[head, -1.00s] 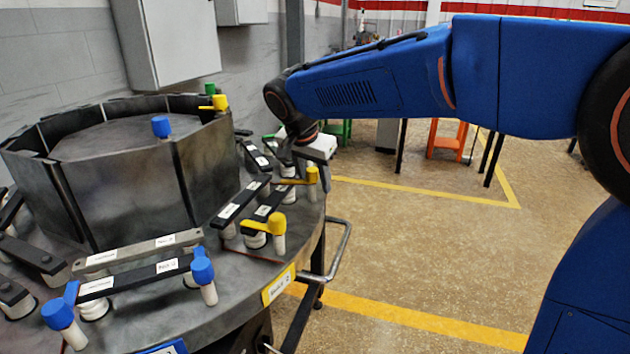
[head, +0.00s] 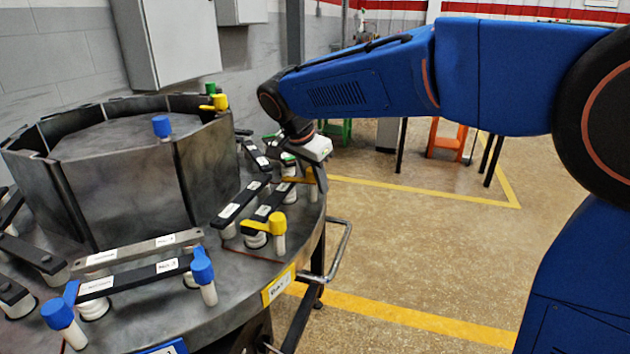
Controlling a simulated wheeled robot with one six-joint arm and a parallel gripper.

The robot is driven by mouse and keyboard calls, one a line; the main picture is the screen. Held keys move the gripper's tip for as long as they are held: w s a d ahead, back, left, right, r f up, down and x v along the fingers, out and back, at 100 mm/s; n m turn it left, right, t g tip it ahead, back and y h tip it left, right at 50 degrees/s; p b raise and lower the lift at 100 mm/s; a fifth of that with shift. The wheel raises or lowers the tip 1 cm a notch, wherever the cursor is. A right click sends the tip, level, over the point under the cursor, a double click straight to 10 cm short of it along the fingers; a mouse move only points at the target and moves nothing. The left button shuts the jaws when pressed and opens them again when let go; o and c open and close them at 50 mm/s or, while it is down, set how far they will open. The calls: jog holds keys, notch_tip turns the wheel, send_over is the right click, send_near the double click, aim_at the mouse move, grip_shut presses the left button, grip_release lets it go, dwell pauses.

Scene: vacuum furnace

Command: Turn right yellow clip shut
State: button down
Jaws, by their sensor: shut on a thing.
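The right yellow clip (head: 297,180) is at the right edge of the round metal table. Its lever points left over the end of the black bars, and its knob is mostly hidden by my gripper. My gripper (head: 317,174) reaches down from behind and is shut on this clip; its fingertips are small and partly hidden. The left yellow clip (head: 257,226) is nearer the camera, on its white post, with its lever pointing left over a bar end.
The round table (head: 225,290) carries a metal drum (head: 120,185), black bars and blue clips (head: 203,268) at the front. A metal rail (head: 343,250) sticks out from the table's right side. The floor (head: 420,250) to the right is open.

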jog(key=shift+d+m+h, duration=0.2)
jog(key=shift+m+h, duration=0.1)
jog(key=shift+m, duration=0.6)
jog(key=c, duration=1.5)
grip_release()
jog(key=shift+s, duration=0.1)
jog(key=v, duration=1.7)
jog(key=shift+w+r, duration=0.35)
